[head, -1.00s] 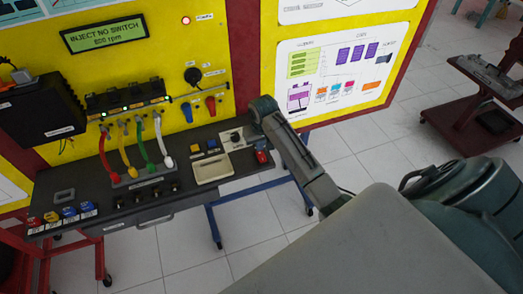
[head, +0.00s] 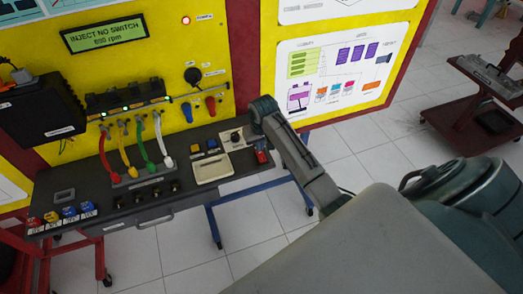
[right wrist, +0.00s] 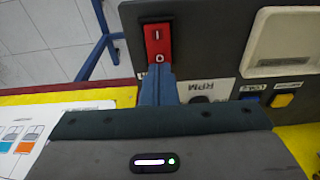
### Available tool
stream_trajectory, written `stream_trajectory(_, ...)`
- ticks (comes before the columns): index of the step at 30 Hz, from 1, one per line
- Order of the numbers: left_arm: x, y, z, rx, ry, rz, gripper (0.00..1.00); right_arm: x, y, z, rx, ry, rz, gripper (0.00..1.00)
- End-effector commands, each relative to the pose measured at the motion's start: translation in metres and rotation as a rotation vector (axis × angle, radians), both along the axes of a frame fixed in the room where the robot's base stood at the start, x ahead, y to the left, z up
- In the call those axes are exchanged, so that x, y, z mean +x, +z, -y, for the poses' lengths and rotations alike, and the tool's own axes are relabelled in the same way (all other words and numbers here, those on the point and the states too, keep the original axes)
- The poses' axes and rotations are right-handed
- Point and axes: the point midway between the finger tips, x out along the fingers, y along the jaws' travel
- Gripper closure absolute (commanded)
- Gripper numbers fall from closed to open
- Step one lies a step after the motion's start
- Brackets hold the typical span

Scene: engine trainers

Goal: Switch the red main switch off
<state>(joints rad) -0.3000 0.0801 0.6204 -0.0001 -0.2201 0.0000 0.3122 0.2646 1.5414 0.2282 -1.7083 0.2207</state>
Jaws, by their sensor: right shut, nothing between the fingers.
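The red main switch (head: 262,155) is a rocker at the right end of the dark grey console. In the right wrist view the red main switch (right wrist: 157,43) shows its "I" and "O" marks. My right gripper (right wrist: 159,72) is shut and empty, its blue fingertips right at the "O" end of the rocker. Whether they touch it or hover just above, I cannot tell. In the head view my right wrist stands over the console's right end, and the fingertips are hard to make out. My left gripper is not in view.
A red lamp (head: 186,20) is lit. A rotary knob (head: 235,135) and a cream tray (head: 212,170) sit left of the switch. Coloured cables (head: 140,140) stand further left.

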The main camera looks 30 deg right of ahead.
Motion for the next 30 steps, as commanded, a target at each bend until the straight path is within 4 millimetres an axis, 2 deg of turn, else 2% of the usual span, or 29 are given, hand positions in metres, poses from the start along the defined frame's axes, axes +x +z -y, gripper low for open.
stream_trajectory(30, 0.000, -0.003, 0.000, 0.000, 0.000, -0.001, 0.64, 0.000, -0.010, 0.000, 0.000, 0.000, 0.000, 1.00)
